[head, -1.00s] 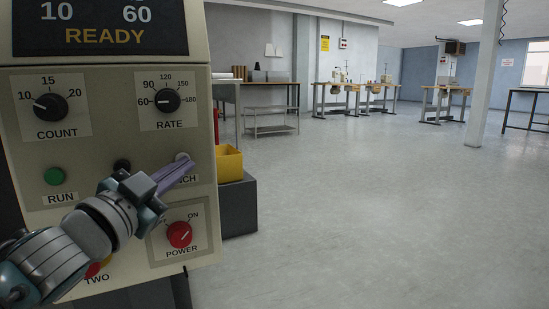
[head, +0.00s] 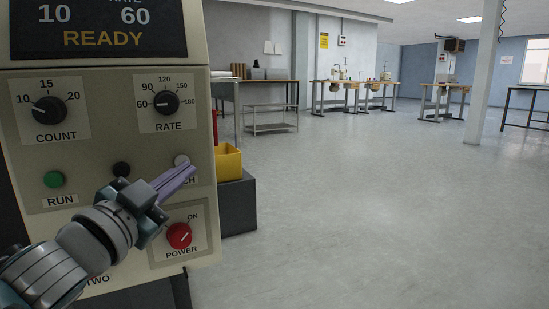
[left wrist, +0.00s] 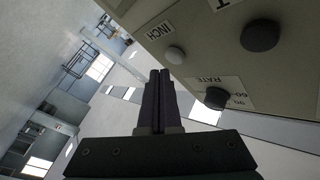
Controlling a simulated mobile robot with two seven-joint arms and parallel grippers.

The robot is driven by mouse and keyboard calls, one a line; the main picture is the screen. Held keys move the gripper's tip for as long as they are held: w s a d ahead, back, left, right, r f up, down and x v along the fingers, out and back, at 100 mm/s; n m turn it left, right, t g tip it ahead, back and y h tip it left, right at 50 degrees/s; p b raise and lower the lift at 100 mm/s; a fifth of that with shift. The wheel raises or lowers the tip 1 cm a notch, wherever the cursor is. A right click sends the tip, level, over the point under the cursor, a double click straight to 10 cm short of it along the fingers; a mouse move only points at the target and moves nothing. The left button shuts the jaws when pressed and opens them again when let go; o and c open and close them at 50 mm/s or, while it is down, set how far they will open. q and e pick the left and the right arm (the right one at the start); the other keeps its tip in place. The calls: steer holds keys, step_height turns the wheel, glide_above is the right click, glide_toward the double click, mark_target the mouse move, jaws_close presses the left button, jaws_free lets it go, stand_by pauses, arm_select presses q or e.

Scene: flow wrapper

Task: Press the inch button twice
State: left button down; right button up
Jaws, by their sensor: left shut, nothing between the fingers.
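The inch button is a pale round button (head: 182,161) on the beige control panel (head: 105,150), above a label partly hidden by my gripper. In the left wrist view it is a whitish knob (left wrist: 175,55) beside the INCH label. My left gripper (head: 190,171) is shut and empty, its purple fingers just below the button in the head view. In the left wrist view the fingertips (left wrist: 161,73) are close to the button, with a small gap in the picture; I cannot tell whether they touch. The display (head: 98,30) reads 10, 60 and READY. My right gripper is out of view.
A black button (head: 121,169), a green RUN button (head: 54,179), the COUNT knob (head: 48,110), the RATE knob (head: 166,103) and the red POWER knob (head: 179,236) surround it. A yellow bin (head: 229,162) stands right of the panel. The floor further right is open.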

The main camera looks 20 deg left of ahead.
arm_select(q)
steer(key=s+d+p, duration=0.1)
steer(key=s+d, duration=0.2)
steer(key=shift+s+d, duration=0.1)
steer(key=shift+d, duration=0.25)
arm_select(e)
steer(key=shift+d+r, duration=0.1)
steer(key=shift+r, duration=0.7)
arm_select(q)
steer(key=shift+d, duration=0.1)
stand_by(1.5)
